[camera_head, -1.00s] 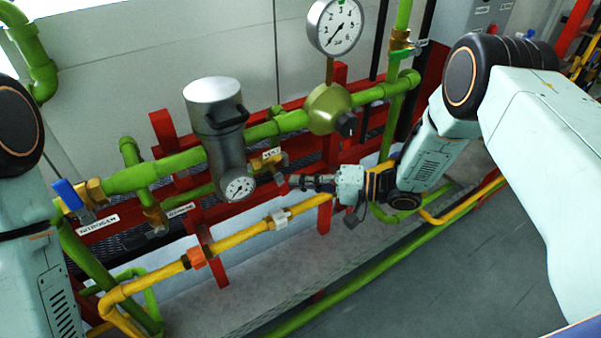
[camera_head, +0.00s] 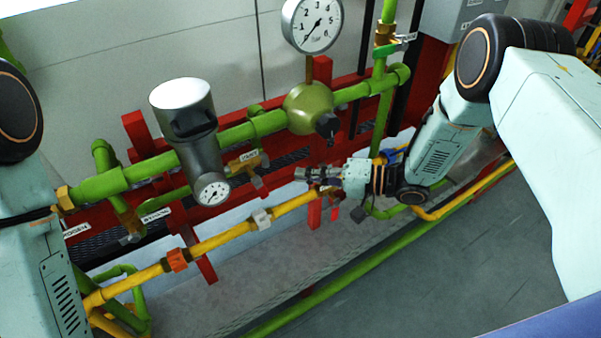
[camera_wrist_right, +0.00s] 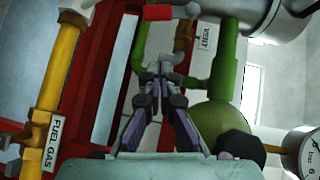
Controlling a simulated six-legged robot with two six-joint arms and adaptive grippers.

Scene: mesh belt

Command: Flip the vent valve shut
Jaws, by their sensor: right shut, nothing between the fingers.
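The vent valve (camera_head: 244,165) is a small brass fitting on a green pipe, with a VENT tag (camera_head: 249,157) and a dark grey end piece. In the right wrist view the brass valve (camera_wrist_right: 183,34) and its tag (camera_wrist_right: 206,36) are beyond the fingertips. My right gripper (camera_head: 303,174) is shut and empty, to the right of the valve and apart from it in the head view. Its fingers also show in the right wrist view (camera_wrist_right: 160,74). I cannot tell the handle's position. My left arm is at the left edge; its gripper is not in view.
A grey cylinder with a small gauge (camera_head: 187,115) stands left of the valve. A green regulator (camera_head: 309,108) and large gauge (camera_head: 312,24) are above my right gripper. A yellow pipe (camera_head: 225,237) runs below. A red frame (camera_head: 136,125) backs the pipes. Floor at right is clear.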

